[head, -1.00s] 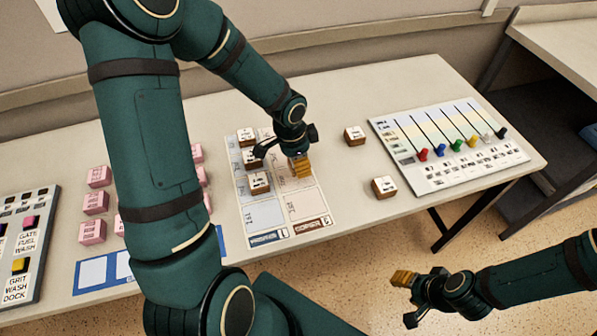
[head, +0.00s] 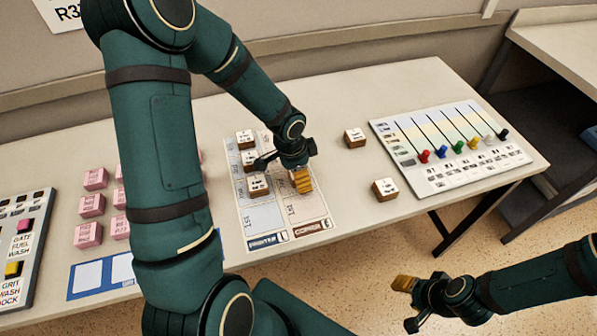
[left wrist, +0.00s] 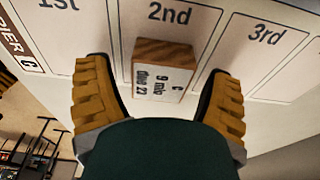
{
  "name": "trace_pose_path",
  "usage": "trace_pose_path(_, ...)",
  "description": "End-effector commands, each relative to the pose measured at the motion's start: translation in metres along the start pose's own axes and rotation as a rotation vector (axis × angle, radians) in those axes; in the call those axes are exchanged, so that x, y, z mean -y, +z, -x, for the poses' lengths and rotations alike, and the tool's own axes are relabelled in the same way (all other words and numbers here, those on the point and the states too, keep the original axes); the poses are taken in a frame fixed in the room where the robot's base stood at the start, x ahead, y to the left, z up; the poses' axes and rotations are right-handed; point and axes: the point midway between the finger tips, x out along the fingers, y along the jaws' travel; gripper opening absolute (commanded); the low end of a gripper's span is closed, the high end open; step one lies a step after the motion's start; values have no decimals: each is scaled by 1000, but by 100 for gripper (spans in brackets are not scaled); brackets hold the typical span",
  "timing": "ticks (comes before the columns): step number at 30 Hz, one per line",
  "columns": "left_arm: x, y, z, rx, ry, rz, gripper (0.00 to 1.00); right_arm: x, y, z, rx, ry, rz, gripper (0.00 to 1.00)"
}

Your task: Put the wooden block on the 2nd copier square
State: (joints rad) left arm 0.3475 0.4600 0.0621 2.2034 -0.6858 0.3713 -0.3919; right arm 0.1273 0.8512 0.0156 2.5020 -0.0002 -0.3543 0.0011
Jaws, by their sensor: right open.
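The wooden block (left wrist: 162,78) has a white labelled face and brown wooden sides. In the left wrist view it sits on the 2nd square (left wrist: 203,20) of the copier column, below the printed "2nd". My left gripper (left wrist: 160,100) is open around it, with a gap between each yellow finger and the block. In the head view my left gripper (head: 302,181) is over the copier column (head: 312,208) of the board and mostly hides the block. My right gripper (head: 405,302) is open and empty, off the table's front edge.
Several white-topped blocks (head: 258,184) stand in the printer column beside my left gripper. Two loose blocks (head: 355,138) (head: 385,188) stand to the right. A slider panel (head: 440,150) is at the right end. Pink blocks (head: 90,206) and a button panel (head: 20,245) are at the left.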

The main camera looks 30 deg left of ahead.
Motion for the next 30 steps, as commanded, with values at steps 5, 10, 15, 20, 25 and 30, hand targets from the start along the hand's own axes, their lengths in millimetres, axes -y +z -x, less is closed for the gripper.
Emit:
trace_pose_path(5, 0, 0, 1, 0, 0, 0, 81, 0, 0, 1, 0, 0, 0, 47)
trace_pose_path(10, 1, -1, 16, -1, -2, 3, 81, 3, 0, 8, 3, 0, -1, 47)
trace_pose_path(15, 1, -1, 51, -1, -4, 1, 81, 8, 2, 21, 9, 0, -1, 47)
trace_pose_path(20, 1, -1, 84, -1, -3, 1, 81, 12, 3, 32, 14, -1, -2, 47)
trace_pose_path(25, 0, -1, 110, 0, -2, 1, 81, 15, 3, 39, 17, -1, -3, 47)
trace_pose_path(30, 0, -1, 122, 1, 0, -1, 81, 16, 1, 42, 13, 0, -4, 47)
